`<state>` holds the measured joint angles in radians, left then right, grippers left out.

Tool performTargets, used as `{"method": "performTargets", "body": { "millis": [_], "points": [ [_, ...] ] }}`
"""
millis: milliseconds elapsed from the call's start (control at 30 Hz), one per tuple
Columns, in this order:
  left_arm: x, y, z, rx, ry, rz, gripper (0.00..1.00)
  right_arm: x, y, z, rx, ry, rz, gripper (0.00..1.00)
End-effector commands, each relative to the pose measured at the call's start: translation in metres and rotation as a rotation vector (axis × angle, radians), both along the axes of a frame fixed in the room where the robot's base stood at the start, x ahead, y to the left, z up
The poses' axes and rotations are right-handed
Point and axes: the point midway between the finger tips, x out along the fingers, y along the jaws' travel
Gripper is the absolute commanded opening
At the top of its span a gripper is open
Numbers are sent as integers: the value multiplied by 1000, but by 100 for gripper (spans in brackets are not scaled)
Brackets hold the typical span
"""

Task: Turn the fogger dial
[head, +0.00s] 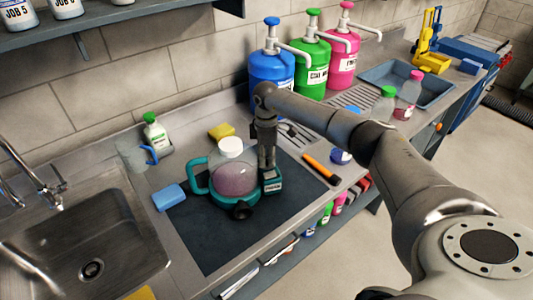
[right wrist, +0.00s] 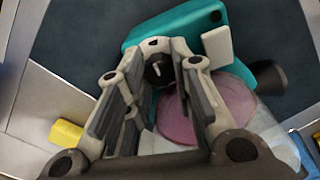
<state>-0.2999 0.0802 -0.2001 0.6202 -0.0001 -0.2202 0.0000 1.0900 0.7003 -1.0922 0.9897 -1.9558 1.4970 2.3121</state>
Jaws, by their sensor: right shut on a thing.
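The fogger (head: 239,182) stands on the dark mat, teal with a clear tank of pinkish liquid, a white cap, a side handle and a black nozzle (head: 240,210) facing the front. My right gripper (head: 268,165) reaches straight down onto the right part of the fogger, above its label. In the right wrist view the black dial (right wrist: 157,72) with a white mark sits between the fingertips of my right gripper (right wrist: 167,62), which are shut on it. In the head view the gripper hides the dial. My left gripper is out of view.
The dark mat (head: 210,247) lies on a steel counter beside a sink (head: 90,265). A blue sponge (head: 168,197), a yellow sponge (head: 221,131), a green-capped bottle (head: 155,134) and an orange-handled tool (head: 321,168) lie around. Pump jugs (head: 271,80) stand behind.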

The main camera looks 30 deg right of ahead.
Motion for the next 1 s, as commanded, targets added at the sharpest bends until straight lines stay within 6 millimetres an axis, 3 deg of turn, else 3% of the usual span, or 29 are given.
{"method": "performTargets", "body": {
  "millis": [300, 833, 867, 1000],
  "points": [
    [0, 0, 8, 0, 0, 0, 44, 1, 0, 2, 1, -3, -121, 0],
    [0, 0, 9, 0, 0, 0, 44, 1, 0, 1, 1, -4, -144, 0],
    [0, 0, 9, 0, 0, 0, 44, 1, 0, 1, 1, -4, -144, 24],
    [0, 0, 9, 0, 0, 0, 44, 1, 0, 1, 1, -3, -143, 42]
  ]
}}
